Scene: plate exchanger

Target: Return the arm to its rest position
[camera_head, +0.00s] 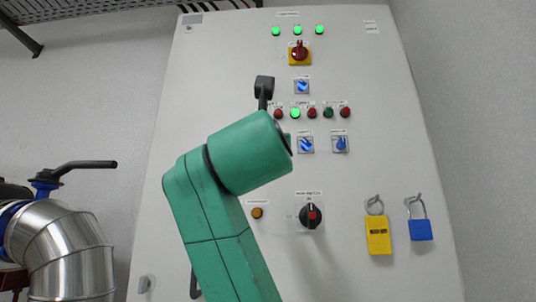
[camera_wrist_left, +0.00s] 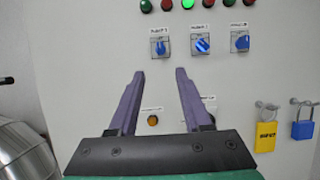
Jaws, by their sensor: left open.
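My left gripper (camera_wrist_left: 160,76) shows in the left wrist view with its two purple fingers apart and nothing between them. The fingers point toward the white control panel (camera_wrist_left: 90,60), with the blue selector knobs (camera_wrist_left: 202,45) just above their tips. I cannot tell the gap to the panel. In the head view my green arm rises from the bottom centre in front of the panel (camera_head: 220,70). My right gripper is in neither view.
A black rotary switch (camera_head: 311,215) is right of my arm. A yellow padlock (camera_head: 379,235) and a blue padlock (camera_head: 420,230) hang at the lower right. A metal-clad pipe (camera_head: 70,255) and a black-handled valve (camera_head: 85,165) stand at the left. Grey wall flanks the panel.

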